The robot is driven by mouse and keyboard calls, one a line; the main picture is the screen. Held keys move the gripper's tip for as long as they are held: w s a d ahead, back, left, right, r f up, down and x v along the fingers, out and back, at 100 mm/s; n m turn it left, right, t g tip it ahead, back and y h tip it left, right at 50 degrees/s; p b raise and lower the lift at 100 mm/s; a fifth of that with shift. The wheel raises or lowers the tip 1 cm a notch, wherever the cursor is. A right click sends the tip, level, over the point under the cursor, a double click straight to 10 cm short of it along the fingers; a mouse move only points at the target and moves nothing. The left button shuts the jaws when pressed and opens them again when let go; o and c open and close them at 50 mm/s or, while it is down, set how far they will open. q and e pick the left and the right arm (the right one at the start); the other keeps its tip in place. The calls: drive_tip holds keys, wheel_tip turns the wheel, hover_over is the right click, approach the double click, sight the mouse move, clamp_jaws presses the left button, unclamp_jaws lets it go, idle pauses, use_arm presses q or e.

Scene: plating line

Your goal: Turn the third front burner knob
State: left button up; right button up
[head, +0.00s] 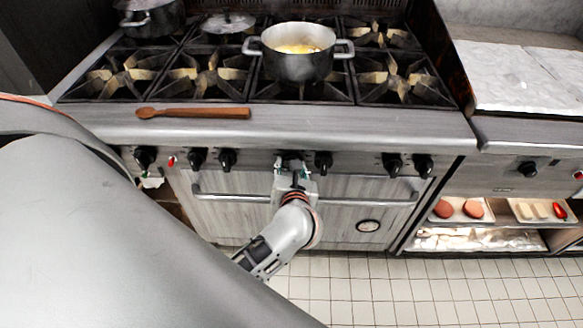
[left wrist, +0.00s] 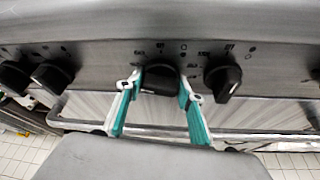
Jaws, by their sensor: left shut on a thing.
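The stove's front panel (head: 260,160) carries a row of black burner knobs. My left gripper (head: 291,165) is at the left knob of the middle pair, which it mostly hides in the head view. In the left wrist view, this black knob (left wrist: 160,78) sits between the two green-padded fingers of the gripper (left wrist: 159,88), which are shut on it. A neighbouring knob (head: 323,162) is close on the right, and it also shows in the left wrist view (left wrist: 224,80). My right gripper is not in view.
A pot (head: 296,67) with yellow contents stands on a burner above. A wooden spoon (head: 194,113) lies on the front ledge (head: 330,123). An oven door handle (head: 365,201) runs below the knobs. More knobs (head: 228,160) line the panel on both sides.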

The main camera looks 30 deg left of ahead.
use_arm(q)
drive_tip(key=shift+a+r+n, duration=0.1)
drive_tip(key=shift+n, duration=0.2)
idle(0.4)
drive_tip(key=o, duration=1.1)
drive_tip(key=shift+c, duration=0.2)
drive_tip(key=shift+s+d, duration=0.15)
drive_tip(key=shift+d, duration=0.05)
drive_tip(key=v, duration=0.7)
